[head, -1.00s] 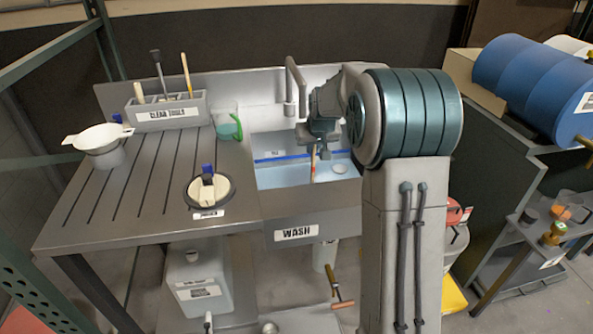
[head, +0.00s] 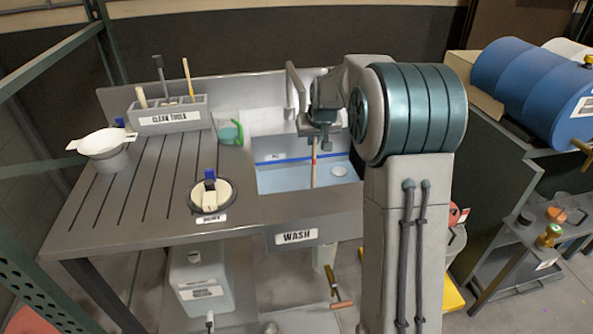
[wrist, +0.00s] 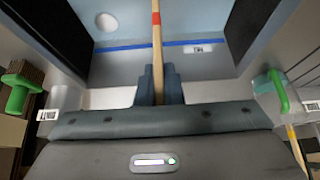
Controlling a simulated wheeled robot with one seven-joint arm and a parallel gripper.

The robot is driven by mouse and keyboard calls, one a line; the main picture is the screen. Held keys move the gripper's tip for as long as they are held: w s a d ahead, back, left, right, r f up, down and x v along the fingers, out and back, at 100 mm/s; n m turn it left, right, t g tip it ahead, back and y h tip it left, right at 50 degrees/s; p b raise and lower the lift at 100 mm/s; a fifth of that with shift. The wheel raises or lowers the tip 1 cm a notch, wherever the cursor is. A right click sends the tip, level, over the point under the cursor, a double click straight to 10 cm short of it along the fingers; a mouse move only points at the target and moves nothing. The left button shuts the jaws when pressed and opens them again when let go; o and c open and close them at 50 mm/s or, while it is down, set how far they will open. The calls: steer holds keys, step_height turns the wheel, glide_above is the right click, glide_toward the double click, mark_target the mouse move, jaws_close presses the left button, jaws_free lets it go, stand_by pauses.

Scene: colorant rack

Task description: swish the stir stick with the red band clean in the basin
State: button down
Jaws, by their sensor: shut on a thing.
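The wooden stir stick with the red band (head: 314,163) hangs upright below my gripper (head: 322,136) in the head view. In the wrist view my gripper (wrist: 158,84) is shut on the upper part of the stick (wrist: 157,45), and the red band shows beyond the fingertips. The wash basin (head: 275,180) holds pale blue water, with a blue line along its back wall. The stick is over or in the basin; its lower end reaches down toward the water, and I cannot tell how deep it is.
A grey tap (head: 291,88) stands behind the basin, close to my arm. The clean tools rack (head: 170,117) holds several tools at the back left. A green-handled jug (head: 230,132) stands left of the basin.

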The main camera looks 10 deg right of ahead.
steer(key=shift+r+p, duration=1.7)
steer(key=shift+r, duration=1.2)
step_height(320, 180, up, 12)
steer(key=p, duration=0.8)
